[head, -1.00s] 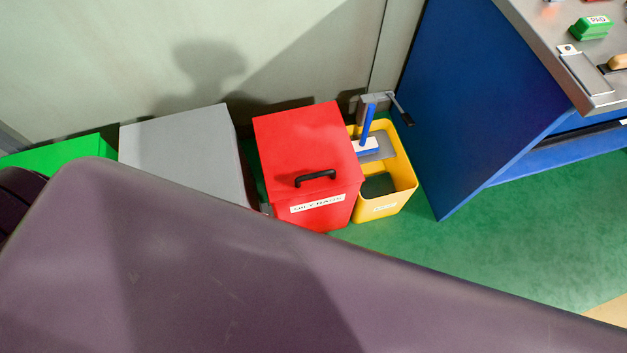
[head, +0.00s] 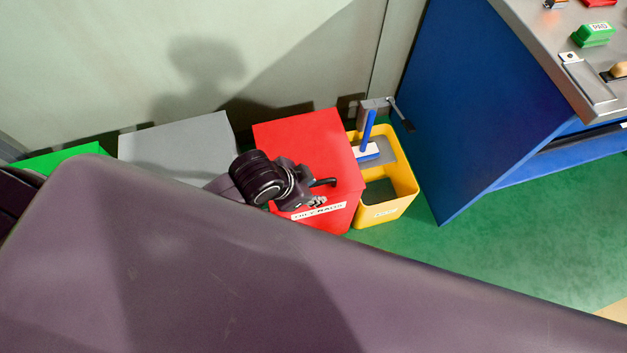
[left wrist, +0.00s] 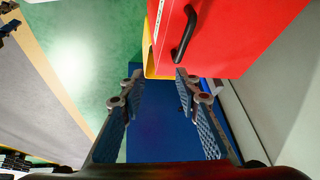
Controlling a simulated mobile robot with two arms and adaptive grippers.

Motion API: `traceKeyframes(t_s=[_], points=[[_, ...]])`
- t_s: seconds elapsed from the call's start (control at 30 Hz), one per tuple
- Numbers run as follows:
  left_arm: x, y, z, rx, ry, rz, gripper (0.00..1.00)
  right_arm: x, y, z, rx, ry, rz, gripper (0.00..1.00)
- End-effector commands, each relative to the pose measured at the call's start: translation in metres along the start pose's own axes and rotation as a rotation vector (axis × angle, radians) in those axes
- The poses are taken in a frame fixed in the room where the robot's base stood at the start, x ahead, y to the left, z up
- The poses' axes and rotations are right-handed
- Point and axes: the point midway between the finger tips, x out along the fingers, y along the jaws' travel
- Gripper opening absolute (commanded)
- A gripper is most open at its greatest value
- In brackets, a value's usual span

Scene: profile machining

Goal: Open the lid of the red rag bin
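The red rag bin (head: 300,135) stands on the green floor by the wall, its lid down, with a label on its front. Its black handle (head: 326,182) is on the lid near the front edge and is partly hidden by my left gripper (head: 318,201) in the head view. In the left wrist view the red bin (left wrist: 235,30) and the black handle (left wrist: 185,35) lie ahead of the left gripper (left wrist: 155,85), whose fingers are spread apart with nothing between them. The handle appears beyond the fingertips. My right gripper is not in view.
A yellow bin (head: 408,178) with a blue-handled tool stands right beside the red bin. A grey bin (head: 175,135) and a green bin (head: 60,160) stand to the left. A blue cabinet (head: 480,110) is at the right. Open green floor lies in front of it.

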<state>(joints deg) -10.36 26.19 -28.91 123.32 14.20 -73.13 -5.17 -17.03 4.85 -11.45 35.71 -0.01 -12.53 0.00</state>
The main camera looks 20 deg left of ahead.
Motion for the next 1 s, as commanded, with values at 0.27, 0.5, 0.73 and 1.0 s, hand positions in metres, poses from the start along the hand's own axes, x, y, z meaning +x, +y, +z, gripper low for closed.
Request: traceKeyframes(t_s=[0.27,0.5,0.73,1.0], points=[[0.041,-0.041,0.011,0.229,-0.027,0.008,0.3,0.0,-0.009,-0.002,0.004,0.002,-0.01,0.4],[0.058,-0.053,0.019,0.262,-0.04,0.009,0.3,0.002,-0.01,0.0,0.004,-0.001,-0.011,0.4],[0.092,-0.053,0.02,0.262,-0.039,0.009,0.3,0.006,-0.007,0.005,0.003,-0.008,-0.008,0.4],[0.121,-0.052,0.021,0.262,-0.04,0.009,0.3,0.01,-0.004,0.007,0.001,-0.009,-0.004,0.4]])
